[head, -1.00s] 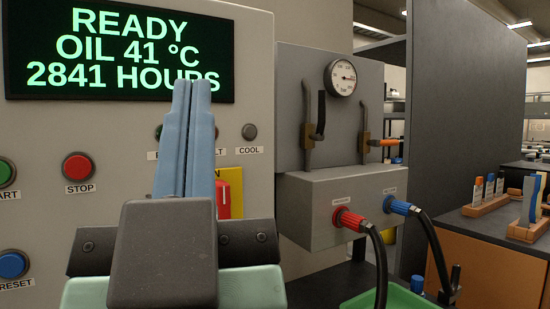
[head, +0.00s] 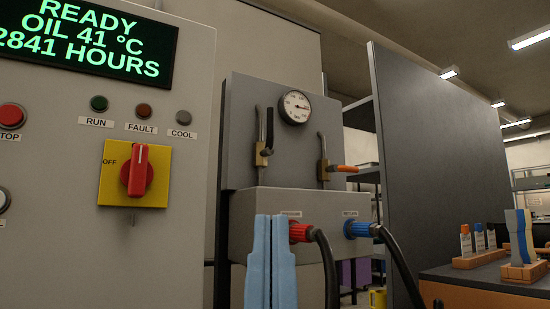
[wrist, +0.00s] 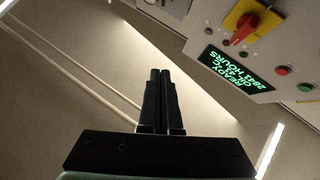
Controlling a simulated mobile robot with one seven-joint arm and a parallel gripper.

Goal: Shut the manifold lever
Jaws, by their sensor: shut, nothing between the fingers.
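The grey manifold block (head: 245,215) is right of the control cabinet. Two valves are on the pipes above it. The left valve (head: 263,156) has a black lever (head: 269,130) standing upright along its pipe. The right valve (head: 324,170) has an orange lever (head: 348,168) sticking out sideways to the right, across its pipe. My gripper (head: 270,220) is shut and empty, its blue fingers pointing up in front of the manifold, below both levers in the picture. In the wrist view my gripper (wrist: 160,74) shows dark closed fingers; no lever shows there.
A red hose fitting (head: 300,232) and a blue one (head: 358,229) carry black hoses curving down. The cabinet's red rotary switch (head: 138,171) is at left. A dark partition (head: 440,160) and a bench with holders (head: 480,259) stand at right.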

